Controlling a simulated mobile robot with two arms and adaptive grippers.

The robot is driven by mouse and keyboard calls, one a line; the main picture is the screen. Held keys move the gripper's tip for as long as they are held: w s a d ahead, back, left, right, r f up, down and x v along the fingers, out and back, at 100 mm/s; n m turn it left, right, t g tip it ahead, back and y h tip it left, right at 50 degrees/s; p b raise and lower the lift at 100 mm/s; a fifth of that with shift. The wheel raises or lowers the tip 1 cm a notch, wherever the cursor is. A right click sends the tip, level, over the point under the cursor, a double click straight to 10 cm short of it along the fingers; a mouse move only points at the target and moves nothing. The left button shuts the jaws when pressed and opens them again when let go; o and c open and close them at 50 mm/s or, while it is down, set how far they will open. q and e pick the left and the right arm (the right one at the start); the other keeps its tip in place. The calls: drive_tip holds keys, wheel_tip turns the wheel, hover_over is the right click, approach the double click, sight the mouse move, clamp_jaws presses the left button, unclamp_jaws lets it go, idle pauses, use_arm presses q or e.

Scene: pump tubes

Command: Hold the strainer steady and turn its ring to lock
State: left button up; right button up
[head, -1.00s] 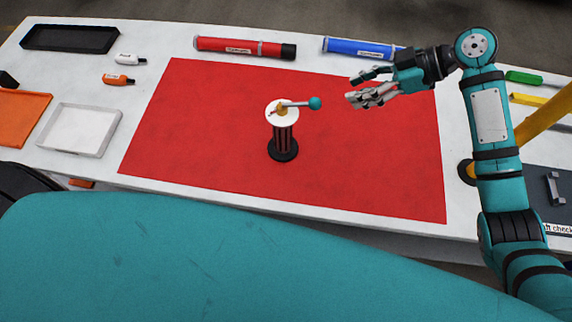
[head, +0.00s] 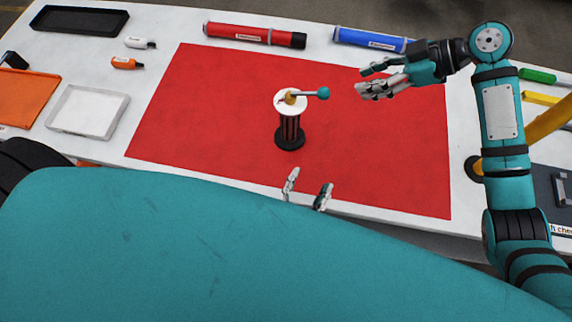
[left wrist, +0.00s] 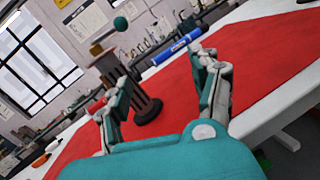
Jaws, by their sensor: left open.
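The strainer (head: 290,127) stands upright on the red mat (head: 210,120), a dark ribbed column with a black round foot and a white disc on top. A lever (head: 308,95) with a teal ball reaches right from the brass piece on the disc. I cannot make out a separate ring. My left gripper (head: 307,190) is open and empty in front of the strainer, near the mat's front edge. In the left wrist view the strainer (left wrist: 148,108) shows ahead, beyond the open fingers (left wrist: 158,64). My right gripper (head: 366,81) is open and empty, right of and behind the strainer.
A red tube (head: 250,35) and a blue tube (head: 370,39) lie along the back. A black tray (head: 80,19), a white tray (head: 88,112) and an orange tray (head: 25,97) are at left, with small bottles (head: 127,63). The mat around the strainer is clear.

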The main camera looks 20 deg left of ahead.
sight(290, 121)
use_arm(q)
drive_tip(key=w+a+n+g+y, duration=0.2)
drive_tip(key=w+a+n+y, duration=0.1)
drive_tip(key=a+n+y, duration=0.45)
drive_tip(key=shift+h, duration=0.45)
drive_tip(key=x, duration=1.6)
drive_tip(key=shift+w+d+f, duration=0.2)
drive_tip(key=shift+w+d, duration=0.1)
drive_tip(key=shift+w, duration=0.05)
drive_tip(key=shift+c, duration=0.4)
clamp_jaws()
